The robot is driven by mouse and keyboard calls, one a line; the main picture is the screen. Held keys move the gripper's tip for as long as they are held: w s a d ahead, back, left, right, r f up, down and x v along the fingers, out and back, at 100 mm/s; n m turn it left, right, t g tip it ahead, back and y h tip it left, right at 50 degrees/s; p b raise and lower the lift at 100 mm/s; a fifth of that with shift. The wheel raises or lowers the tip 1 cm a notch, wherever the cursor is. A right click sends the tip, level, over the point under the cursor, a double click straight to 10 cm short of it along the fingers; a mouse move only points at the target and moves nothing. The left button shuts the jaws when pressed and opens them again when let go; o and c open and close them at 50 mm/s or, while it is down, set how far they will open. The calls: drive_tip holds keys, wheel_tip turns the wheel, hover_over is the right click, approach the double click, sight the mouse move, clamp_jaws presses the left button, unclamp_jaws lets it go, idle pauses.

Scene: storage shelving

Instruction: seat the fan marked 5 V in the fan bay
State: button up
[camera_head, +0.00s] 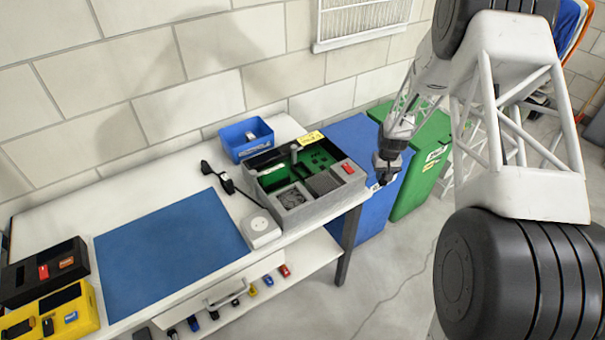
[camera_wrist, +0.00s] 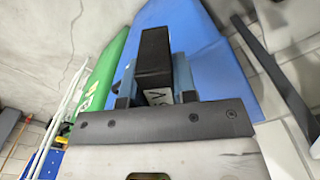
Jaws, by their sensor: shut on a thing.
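My gripper (camera_head: 386,170) is in the air to the right of the bench, in front of the blue and green bins. In the wrist view my gripper (camera_wrist: 155,82) is shut on a dark block-shaped fan (camera_wrist: 154,55). A white label on it shows a "V"; the rest of the label is hidden. A grey open device case (camera_head: 307,205) with a green board inside stands at the bench's right end. It has a round-patterned part at front left, a dark square area beside it and a red part at right. I cannot tell which of these is the fan bay.
A blue box (camera_head: 246,138) stands behind the case. A white socket block (camera_head: 260,228) with a black plug and a blue mat (camera_head: 168,248) lie to its left. Black (camera_head: 45,263) and yellow (camera_head: 50,314) trays stand at far left. Blue (camera_head: 365,145) and green (camera_head: 425,165) bins stand beyond the bench's right end.

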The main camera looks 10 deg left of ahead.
drive_tip(key=s+d+f+m, duration=0.1)
drive_tip(key=s+d+f, duration=0.2)
drive_tip(key=f, duration=0.3)
drive_tip(key=s+d+f+m, duration=0.2)
drive_tip(key=s+d+f, duration=0.1)
drive_tip(key=f, duration=0.2)
drive_tip(key=w+a+r+n, duration=0.1)
drive_tip(key=a+r+n, duration=0.4)
drive_tip(key=a+r, duration=0.7)
drive_tip(key=w+a+r+n, duration=0.2)
drive_tip(key=a+r+n, duration=0.2)
drive_tip(key=a+r, duration=0.85)
drive_tip(key=s+a+r, duration=0.6)
drive_tip(key=s+a, duration=0.2)
drive_tip(key=a, duration=0.2)
drive_tip(key=shift+s+r, duration=0.25)
drive_tip(key=shift+r, duration=0.1)
drive_tip(key=shift+a+f, duration=0.1)
drive_tip(key=shift+f, duration=3.05)
